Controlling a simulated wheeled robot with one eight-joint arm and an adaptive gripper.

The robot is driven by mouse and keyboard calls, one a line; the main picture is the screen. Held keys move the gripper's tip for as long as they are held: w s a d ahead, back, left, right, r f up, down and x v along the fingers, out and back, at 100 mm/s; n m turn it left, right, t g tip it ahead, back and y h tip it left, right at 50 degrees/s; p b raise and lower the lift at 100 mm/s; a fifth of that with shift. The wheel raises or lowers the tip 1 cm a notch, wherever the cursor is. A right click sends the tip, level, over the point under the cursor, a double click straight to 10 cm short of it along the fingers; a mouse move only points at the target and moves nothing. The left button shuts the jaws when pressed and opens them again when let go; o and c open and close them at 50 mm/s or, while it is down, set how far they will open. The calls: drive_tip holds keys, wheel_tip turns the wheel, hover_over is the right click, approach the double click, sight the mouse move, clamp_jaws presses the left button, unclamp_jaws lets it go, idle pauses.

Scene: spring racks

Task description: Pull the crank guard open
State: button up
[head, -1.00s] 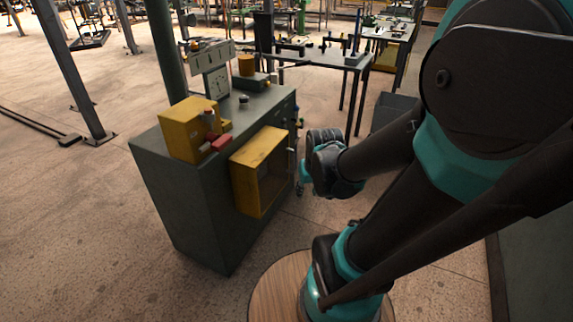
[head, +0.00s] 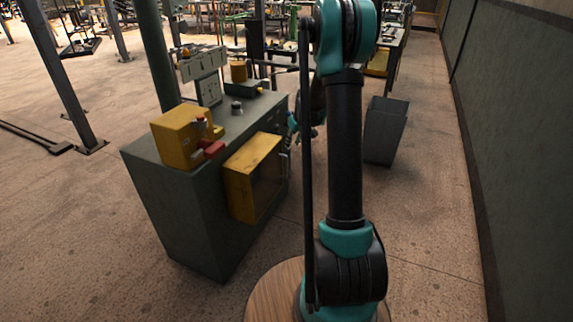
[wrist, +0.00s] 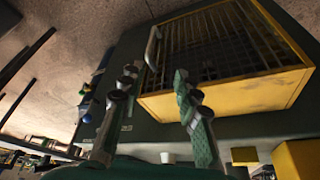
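The crank guard (head: 240,188) is a yellow box with a dark barred face, mounted on the side of a green cabinet. It looks shut. In the wrist view its barred face and yellow frame (wrist: 225,97) fill the upper right. A pale bar handle (wrist: 152,47) stands at the guard's left edge there; it also shows in the head view (head: 284,165). My gripper (wrist: 155,80) is open and empty, its two fingers apart. The handle appears beyond the fingertips, between them in the picture; no contact shows. In the head view my gripper is mostly hidden by my arm.
The green cabinet (head: 180,215) carries a yellow block (head: 178,138) with a red part, a gauge stand (head: 205,75) and a small knob. A grey bin (head: 385,130) stands to the right.

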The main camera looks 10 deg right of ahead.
drive_tip(key=x, duration=0.7)
drive_tip(key=w+d+x, duration=0.1)
drive_tip(key=x, duration=0.6)
drive_tip(key=w+x, duration=0.1)
drive_tip(key=x, duration=0.5)
drive_tip(key=shift+w+d, duration=0.1)
drive_tip(key=shift+w, duration=0.25)
clamp_jaws()
